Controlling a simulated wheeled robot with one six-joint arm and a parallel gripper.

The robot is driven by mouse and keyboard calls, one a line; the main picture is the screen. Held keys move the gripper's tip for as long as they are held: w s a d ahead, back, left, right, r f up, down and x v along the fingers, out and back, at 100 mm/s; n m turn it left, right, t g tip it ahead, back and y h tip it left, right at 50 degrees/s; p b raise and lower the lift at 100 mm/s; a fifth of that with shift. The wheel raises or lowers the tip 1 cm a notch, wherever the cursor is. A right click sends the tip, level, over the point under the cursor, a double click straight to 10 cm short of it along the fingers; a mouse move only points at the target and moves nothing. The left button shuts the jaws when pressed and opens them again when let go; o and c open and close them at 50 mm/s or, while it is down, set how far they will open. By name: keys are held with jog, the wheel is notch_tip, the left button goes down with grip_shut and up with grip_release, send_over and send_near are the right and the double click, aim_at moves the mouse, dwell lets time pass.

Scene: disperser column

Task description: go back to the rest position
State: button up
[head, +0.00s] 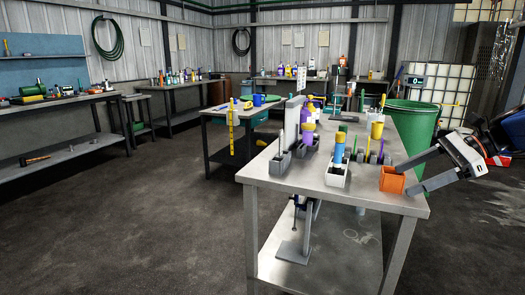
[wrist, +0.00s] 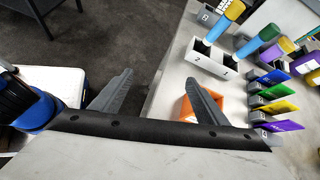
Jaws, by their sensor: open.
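My gripper (head: 403,181) is at the right end of the near metal table (head: 300,180), beside a small orange box (head: 391,182). Its two grey fingers are spread wide with nothing between them. In the wrist view the gap between my fingertips (wrist: 159,77) lies over the table's edge. One finger is over the floor side; the other overlaps the orange box (wrist: 184,110) and hides part of it. I cannot tell whether that finger touches the box.
A white two-slot holder (head: 336,176) with a blue, yellow-topped cylinder stands left of the orange box. Coloured plates in grey slots (wrist: 275,95) stand near it. A large green bin (head: 410,125) is behind the table. The floor (head: 150,210) to the left is open.

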jog(key=s+a+f+n+g+h, duration=0.1)
jog(key=s+a+f+n+h, duration=0.2)
jog(key=s+a+f+n, duration=0.25)
jog(key=s+a+f+n+t+h, duration=0.1)
jog(key=s+a+f+n+h, duration=0.1)
jog(key=s+f+n, duration=0.4)
jog(key=s+a+f+n+t+h, duration=0.1)
jog(key=s+f+n+h, duration=0.4)
jog(key=s, duration=0.5)
notch_tip(320, 180, down, 2)
jog(key=a+n, duration=0.1)
jog(key=n, duration=0.1)
jog(key=shift+a+n, duration=0.2)
jog(key=shift+n, duration=0.15)
